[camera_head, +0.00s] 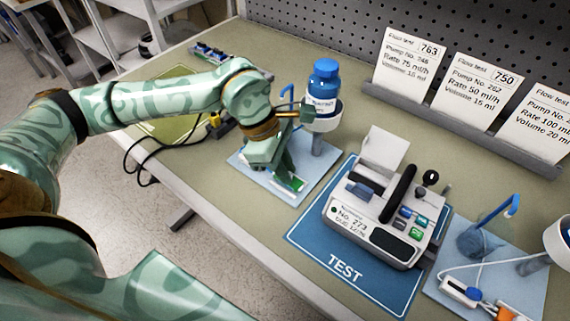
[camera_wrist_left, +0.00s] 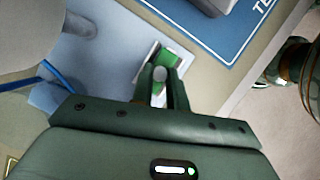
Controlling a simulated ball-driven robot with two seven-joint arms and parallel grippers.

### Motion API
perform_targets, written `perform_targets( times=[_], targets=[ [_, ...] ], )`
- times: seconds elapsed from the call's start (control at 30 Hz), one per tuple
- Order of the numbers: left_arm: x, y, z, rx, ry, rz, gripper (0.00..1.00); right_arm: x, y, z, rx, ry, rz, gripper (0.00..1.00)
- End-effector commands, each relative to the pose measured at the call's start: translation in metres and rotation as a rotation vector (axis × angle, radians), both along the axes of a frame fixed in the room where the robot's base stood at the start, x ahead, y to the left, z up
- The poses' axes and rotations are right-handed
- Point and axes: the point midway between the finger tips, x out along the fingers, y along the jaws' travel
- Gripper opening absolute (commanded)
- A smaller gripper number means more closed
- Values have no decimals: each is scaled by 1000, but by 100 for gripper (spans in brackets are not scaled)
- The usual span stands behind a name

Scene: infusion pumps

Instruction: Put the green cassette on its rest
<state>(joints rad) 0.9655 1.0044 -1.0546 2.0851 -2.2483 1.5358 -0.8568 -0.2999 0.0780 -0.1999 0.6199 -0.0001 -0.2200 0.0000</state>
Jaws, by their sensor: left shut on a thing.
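The green cassette (camera_head: 288,183) is at my left gripper (camera_head: 279,172), low over the light blue mat (camera_head: 314,182) at the near side of the blue-capped bottle's stand. The left gripper points down and is shut on the cassette. In the left wrist view the cassette (camera_wrist_left: 172,58) shows green with a white part, just beyond the left fingertips (camera_wrist_left: 160,88). The fingers hide part of it. I cannot tell whether it touches the mat or a rest. My right gripper is not in view.
A bottle (camera_head: 323,90) on a stand rises close behind the gripper. The pump (camera_head: 385,205) stands on the blue TEST mat (camera_head: 308,240) to the right. Another mat (camera_head: 520,262) with a tube lies farther right. Black cables (camera_head: 140,155) lie at left; cards (camera_head: 410,60) line the back.

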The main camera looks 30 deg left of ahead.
Motion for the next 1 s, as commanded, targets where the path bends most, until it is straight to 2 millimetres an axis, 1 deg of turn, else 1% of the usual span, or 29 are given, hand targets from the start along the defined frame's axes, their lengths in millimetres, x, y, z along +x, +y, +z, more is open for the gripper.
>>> perform_targets(
  times=[0.87, 0.9, 0.93, 0.97, 1.0],
  targets=[
    [0, 0, -4, 0, 0, 1, 0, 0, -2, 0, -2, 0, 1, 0],
    [0, 0, -4, 0, 0, 0, 27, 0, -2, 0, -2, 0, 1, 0],
    [0, 0, -4, 0, 0, 0, 35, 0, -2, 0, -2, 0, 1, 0],
    [0, 0, -4, 0, 0, 0, 41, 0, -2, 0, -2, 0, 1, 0],
    [0, 0, -4, 0, 0, 0, 41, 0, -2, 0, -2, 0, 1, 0]
  ],
)
